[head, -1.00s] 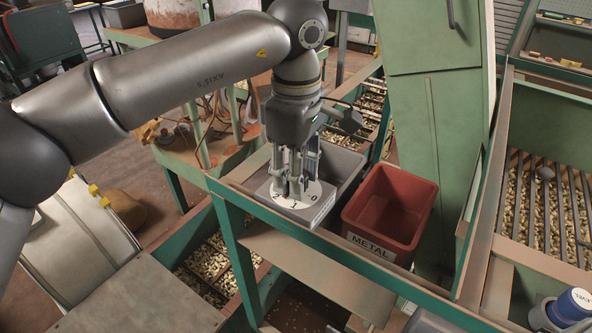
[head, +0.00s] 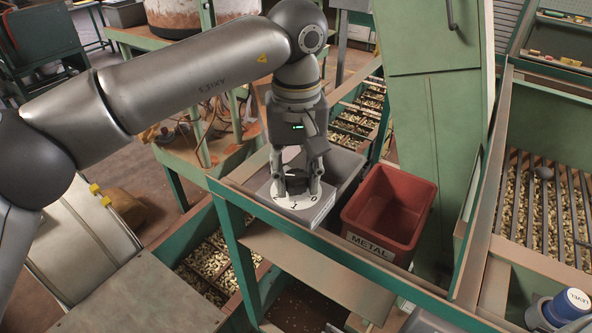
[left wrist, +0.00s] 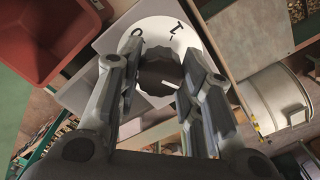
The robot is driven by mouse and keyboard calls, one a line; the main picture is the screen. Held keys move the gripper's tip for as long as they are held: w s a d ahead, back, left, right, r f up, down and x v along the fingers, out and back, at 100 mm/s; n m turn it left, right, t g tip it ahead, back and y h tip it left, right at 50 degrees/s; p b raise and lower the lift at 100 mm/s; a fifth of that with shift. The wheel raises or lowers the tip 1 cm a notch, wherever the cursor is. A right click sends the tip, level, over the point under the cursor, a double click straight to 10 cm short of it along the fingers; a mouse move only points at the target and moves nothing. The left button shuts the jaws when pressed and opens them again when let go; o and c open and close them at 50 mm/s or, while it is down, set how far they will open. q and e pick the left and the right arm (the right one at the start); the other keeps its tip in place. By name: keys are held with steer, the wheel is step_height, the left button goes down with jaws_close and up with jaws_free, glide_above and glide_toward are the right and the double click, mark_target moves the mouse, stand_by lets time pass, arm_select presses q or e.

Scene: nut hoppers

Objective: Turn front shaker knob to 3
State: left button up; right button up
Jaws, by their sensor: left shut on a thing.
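The front shaker knob (left wrist: 158,72) is dark, with a scalloped rim and a short white mark, and stands on a round white dial plate (left wrist: 190,38). In the head view the knob is mostly hidden, and the dial plate (head: 285,200) shows 0, 1 and 2 around my fingers. My left gripper (head: 297,190) points down over the dial, shut on the knob. In the left wrist view its two fingers (left wrist: 161,85) lie on either side of the knob. The white mark points to the lower right there; the numeral it faces is hidden. My right gripper does not show.
A red bin (head: 390,215) labelled METAL stands just right of the dial, with a grey bin (head: 342,165) behind the dial. A green frame rail (head: 350,252) runs in front. A blue-topped part (head: 575,299) labelled LEVEL is at the lower right.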

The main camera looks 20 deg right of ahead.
mark_target(296, 175)
arm_select(q)
steer(key=m, duration=0.5)
steer(key=shift+r, duration=0.2)
steer(key=shift+m, duration=0.3)
steer(key=o, duration=1)
steer(key=shift+f, duration=0.15)
steer(key=shift+o, duration=0.2)
step_height(296, 175, up, 12)
